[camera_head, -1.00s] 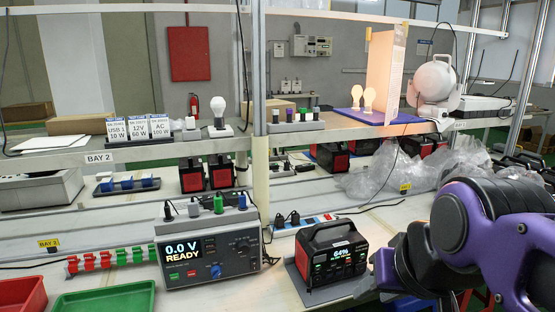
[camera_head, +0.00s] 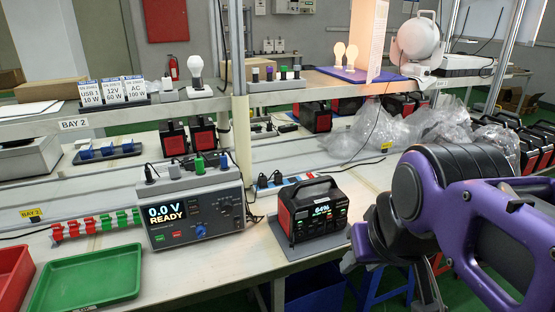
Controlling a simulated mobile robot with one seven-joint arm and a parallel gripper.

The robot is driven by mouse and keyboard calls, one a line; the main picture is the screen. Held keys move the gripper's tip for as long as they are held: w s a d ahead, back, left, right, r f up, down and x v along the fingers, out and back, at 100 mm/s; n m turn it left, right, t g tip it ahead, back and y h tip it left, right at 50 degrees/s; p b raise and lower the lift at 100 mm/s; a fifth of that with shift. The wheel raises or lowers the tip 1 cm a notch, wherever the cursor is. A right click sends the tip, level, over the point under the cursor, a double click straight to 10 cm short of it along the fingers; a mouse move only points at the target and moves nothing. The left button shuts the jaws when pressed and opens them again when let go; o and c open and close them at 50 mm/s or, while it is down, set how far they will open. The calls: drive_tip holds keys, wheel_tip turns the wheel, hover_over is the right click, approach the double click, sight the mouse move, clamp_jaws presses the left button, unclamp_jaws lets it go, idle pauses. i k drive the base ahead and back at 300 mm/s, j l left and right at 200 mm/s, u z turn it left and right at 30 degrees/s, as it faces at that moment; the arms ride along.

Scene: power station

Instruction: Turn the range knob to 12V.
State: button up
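The bench meter (camera_head: 192,213) is a grey box on the table, left of centre, with a display reading 0.0 V READY. A blue knob (camera_head: 200,231) sits low on its front panel, and smaller dark controls are to its upper right. Which one is the range knob, and its setting, I cannot read. My gripper (camera_head: 427,292) hangs at the lower right, dark and partly cut off by the bottom edge. It is well to the right of the meter and touches nothing I can see. Whether its fingers are open or shut is unclear.
A red-and-black power unit (camera_head: 312,211) showing 64% stands between the meter and my arm. A green tray (camera_head: 88,277) and a red bin (camera_head: 10,275) are at the front left. Cables and plugs stand on the meter's top. The tabletop before the meter is clear.

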sight(200, 231)
drive_tip(key=i+j+z, duration=0.15)
drive_tip(key=j, duration=0.15)
drive_tip(key=i+j+z, duration=0.1)
drive_tip(key=j, duration=0.15)
drive_tip(key=i+j+z, duration=0.15)
drive_tip(key=j, duration=0.15)
drive_tip(key=k, duration=0.45)
drive_tip(key=i, duration=0.75)
drive_tip(key=k+u, duration=0.1)
drive_tip(key=u, duration=0.4)
drive_tip(key=k+j+u, duration=0.1)
drive_tip(key=u, duration=0.35)
drive_tip(key=i+l+z, duration=0.15)
drive_tip(key=z, duration=0.8)
